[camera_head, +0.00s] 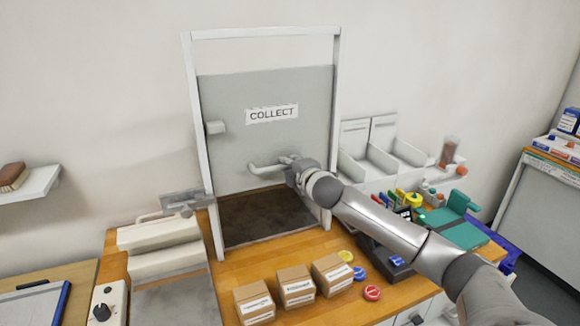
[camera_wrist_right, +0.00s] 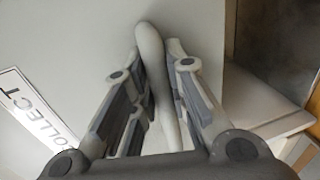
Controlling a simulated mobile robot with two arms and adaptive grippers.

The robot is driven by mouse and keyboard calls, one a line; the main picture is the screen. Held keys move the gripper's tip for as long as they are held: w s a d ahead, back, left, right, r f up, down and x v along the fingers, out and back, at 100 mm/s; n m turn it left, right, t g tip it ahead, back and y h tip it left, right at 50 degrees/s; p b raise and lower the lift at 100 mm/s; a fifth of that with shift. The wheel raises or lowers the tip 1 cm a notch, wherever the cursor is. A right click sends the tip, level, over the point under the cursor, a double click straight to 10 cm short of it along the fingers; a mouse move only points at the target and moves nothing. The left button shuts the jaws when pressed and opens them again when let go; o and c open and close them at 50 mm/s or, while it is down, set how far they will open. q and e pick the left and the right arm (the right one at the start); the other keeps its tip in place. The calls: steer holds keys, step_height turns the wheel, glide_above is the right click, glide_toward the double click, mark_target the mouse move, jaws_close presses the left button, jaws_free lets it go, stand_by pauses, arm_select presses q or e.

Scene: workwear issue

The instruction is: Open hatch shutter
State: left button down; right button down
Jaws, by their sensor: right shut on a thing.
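The hatch shutter (camera_head: 230,115) is a grey panel with a "COLLECT" label in a white frame (camera_head: 335,120). Its lower edge stands above the counter, with a dark gap (camera_head: 265,215) below it. A pale bar handle (camera_head: 265,168) sticks out near its lower edge. My right gripper (camera_head: 290,170) is at the handle's right part, its arm coming in from the lower right. In the right wrist view the right gripper (camera_wrist_right: 152,70) is shut on the handle (camera_wrist_right: 152,60), which runs between its fingers. My left gripper is not in view.
Several labelled boxes (camera_head: 297,285) and small coloured discs (camera_head: 372,293) lie on the wooden counter before the hatch. White bins (camera_head: 375,150) and a teal device (camera_head: 450,225) stand at right. A white machine (camera_head: 160,240) stands at left.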

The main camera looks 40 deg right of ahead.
steer(key=shift+d+r, duration=0.2)
steer(key=c, duration=1.4)
jaws_free()
steer(key=shift+f, duration=0.15)
steer(key=v, duration=1.2)
steer(key=shift+f, duration=0.1)
